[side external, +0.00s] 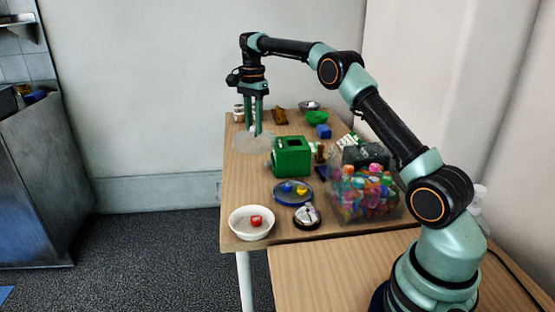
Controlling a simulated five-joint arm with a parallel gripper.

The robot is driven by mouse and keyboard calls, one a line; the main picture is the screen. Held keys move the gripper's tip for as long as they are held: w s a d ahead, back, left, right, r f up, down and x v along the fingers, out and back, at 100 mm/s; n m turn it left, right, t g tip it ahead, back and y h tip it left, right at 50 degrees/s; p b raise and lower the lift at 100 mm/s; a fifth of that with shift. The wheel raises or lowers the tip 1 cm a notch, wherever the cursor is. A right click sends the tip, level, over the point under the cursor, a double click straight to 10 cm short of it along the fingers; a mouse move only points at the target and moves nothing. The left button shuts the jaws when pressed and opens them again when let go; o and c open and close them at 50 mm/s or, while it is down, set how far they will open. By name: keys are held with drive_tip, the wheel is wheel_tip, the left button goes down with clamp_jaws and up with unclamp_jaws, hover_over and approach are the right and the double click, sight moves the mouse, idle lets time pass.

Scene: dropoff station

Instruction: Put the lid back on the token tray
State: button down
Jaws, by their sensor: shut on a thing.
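My gripper (257,131) points straight down over the left side of the table and is shut on a pale translucent round lid (243,143). The lid looks roughly level. Whether it hangs clear of the table top cannot be told from this view. The token tray appears to be the round dark blue dish (279,198) with a few yellow and blue tokens in it, open at the top. It sits nearer the camera than my gripper, to its right. The lid is apart from it.
A green box (292,157) stands between my gripper and the blue dish. A white bowl (237,226) with a red piece, a small round dark-rimmed dish (307,217), and a clear bin (369,194) of colourful bottles are nearby. A green bowl (317,118) and a blue block (323,131) lie farther back.

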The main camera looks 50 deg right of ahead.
drive_tip(key=shift+s+d+f, duration=1)
drive_tip(key=shift+s+f, duration=0.65)
drive_tip(key=shift+f, duration=0.9)
drive_tip(key=shift+s+d+f, duration=1)
drive_tip(key=shift+s+f, duration=0.65)
drive_tip(key=shift+f, duration=0.9)
drive_tip(key=shift+s+d+f, duration=1)
drive_tip(key=shift+s+f, duration=0.65)
drive_tip(key=shift+f, duration=0.9)
drive_tip(key=shift+f, duration=0.15)
drive_tip(key=shift+c, duration=0.3)
unclamp_jaws()
wheel_tip(320, 180, up, 7)
